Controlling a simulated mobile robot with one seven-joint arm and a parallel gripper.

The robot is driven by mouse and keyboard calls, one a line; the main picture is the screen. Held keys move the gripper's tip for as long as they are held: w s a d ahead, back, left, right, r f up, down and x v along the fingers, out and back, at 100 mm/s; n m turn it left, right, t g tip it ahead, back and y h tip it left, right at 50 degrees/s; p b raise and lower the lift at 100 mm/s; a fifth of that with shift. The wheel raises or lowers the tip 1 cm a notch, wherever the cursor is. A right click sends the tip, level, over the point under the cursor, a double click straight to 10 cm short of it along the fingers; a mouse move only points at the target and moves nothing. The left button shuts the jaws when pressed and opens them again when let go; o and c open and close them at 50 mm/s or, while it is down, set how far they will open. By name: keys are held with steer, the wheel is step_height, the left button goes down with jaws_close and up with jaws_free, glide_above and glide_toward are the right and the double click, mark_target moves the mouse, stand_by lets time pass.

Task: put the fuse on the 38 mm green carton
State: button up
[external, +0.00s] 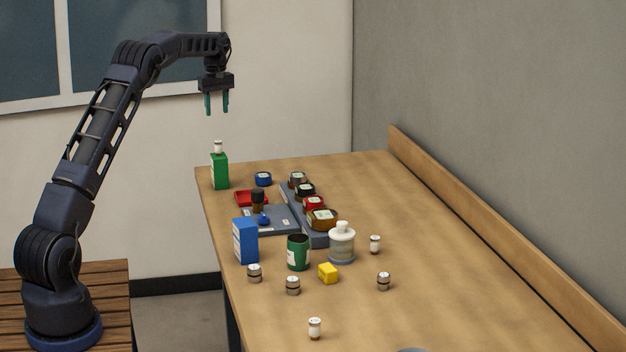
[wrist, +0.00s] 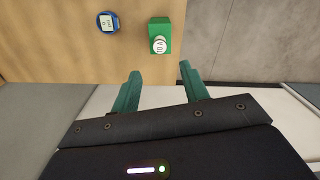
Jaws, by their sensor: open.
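The green carton (external: 220,172) stands upright at the far left corner of the table; it also shows in the wrist view (wrist: 162,26). A small white fuse (external: 218,147) stands upright on its top, and in the wrist view the fuse's marked round end (wrist: 159,46) faces the camera. My gripper (external: 216,110) is open and empty, pointing down above the fuse and apart from it. In the wrist view its two green fingers (wrist: 160,71) have nothing between them.
A blue round tin (external: 263,179) and a red tray (external: 250,198) are near the carton. A grey rack of jars (external: 318,239), a blue carton (external: 245,241), a green cup (external: 298,253) and a white jar (external: 342,245) stand nearer. Similar small white pieces (external: 375,244) (external: 315,328) stand on the table.

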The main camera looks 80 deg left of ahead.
steer(key=w+d+r+m, duration=0.2)
steer(key=d+r, duration=0.4)
steer(key=d, duration=0.5)
steer(key=w+d+r+m+t, duration=0.1)
steer(key=w+d+r+m, duration=0.3)
steer(key=d, duration=0.7)
steer(key=s+d+r+m, duration=0.1)
steer(key=d+r, duration=0.6)
steer(key=d, duration=0.4)
steer(key=s+d+r+m+t, duration=0.1)
steer(key=s+d+m, duration=0.2)
steer(key=d, duration=0.8)
steer(key=s+d+r+m+t, duration=0.15)
steer(key=s+d, duration=0.25)
steer(key=d, duration=0.7)
steer(key=s+d+f+m, duration=0.4)
steer(key=s+d+f, duration=0.1)
steer(key=s+d, duration=0.6)
steer(key=s+d+f+m+t, duration=0.1)
steer(key=s+d+f+m, duration=0.4)
steer(key=s+d, duration=0.6)
steer(key=shift+s+f, duration=0.65)
steer(key=shift+s, duration=0.4)
